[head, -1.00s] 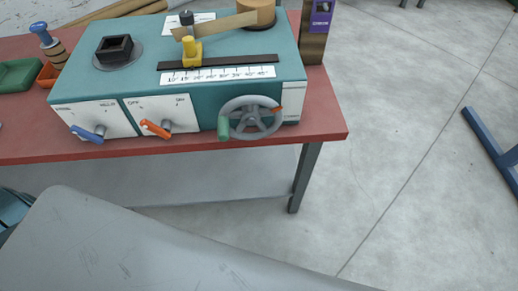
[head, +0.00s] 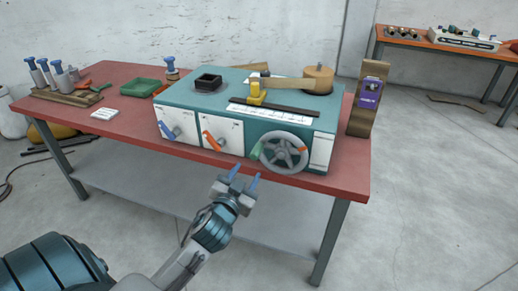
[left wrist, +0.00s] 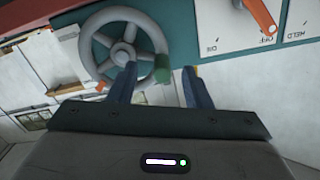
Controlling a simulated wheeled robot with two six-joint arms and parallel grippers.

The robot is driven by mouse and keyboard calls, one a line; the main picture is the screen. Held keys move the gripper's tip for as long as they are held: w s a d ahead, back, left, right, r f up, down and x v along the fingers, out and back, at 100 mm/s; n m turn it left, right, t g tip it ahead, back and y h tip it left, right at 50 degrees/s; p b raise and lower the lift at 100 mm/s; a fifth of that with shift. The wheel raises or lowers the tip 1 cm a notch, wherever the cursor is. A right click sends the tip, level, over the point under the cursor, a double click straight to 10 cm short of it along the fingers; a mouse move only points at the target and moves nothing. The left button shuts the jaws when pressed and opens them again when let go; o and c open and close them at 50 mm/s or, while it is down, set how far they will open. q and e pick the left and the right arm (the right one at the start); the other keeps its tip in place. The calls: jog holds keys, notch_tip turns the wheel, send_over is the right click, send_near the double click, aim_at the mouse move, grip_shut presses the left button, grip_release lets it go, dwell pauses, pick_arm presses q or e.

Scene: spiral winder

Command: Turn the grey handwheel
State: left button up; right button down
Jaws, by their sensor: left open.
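The grey handwheel (head: 283,153) is on the front face of the teal winder (head: 190,98), at its right end. Its green handle (head: 256,151) is at the left of the rim, and an orange mark is at the right. My left gripper (head: 245,172) is open and empty just below and in front of the handle. In the left wrist view the wheel (left wrist: 124,52) fills the upper left, and the green handle (left wrist: 162,70) shows between the two blue fingertips. I cannot tell whether the handle is within their depth. My right gripper is not in view.
Left of the wheel are an orange lever (head: 213,140) and a blue lever (head: 171,132). The winder stands on a red table (head: 130,143). A wooden block with a purple device (head: 370,92) stands at the right. The floor in front is clear.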

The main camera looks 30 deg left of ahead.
aim_at(260, 145)
pick_arm(q)
jog(key=shift+s+d+r+t, duration=0.1)
jog(key=shift+r+t, duration=0.05)
jog(key=shift+r, duration=0.35)
jog(key=shift+s+d+r+t, duration=0.1)
jog(key=shift+r+t, duration=0.05)
jog(key=shift+r, duration=0.35)
jog(key=shift+w+r, duration=0.2)
jog(key=shift+r, duration=0.1)
jog(key=p+x, duration=0.2)
jog(key=x, duration=0.8)
jog(key=shift+w+a+f, duration=0.1)
jog(key=shift+w, duration=0.1)
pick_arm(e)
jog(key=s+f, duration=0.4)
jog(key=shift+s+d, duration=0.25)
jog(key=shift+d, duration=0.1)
pick_arm(q)
jog(key=shift+c, duration=0.2)
grip_shut()
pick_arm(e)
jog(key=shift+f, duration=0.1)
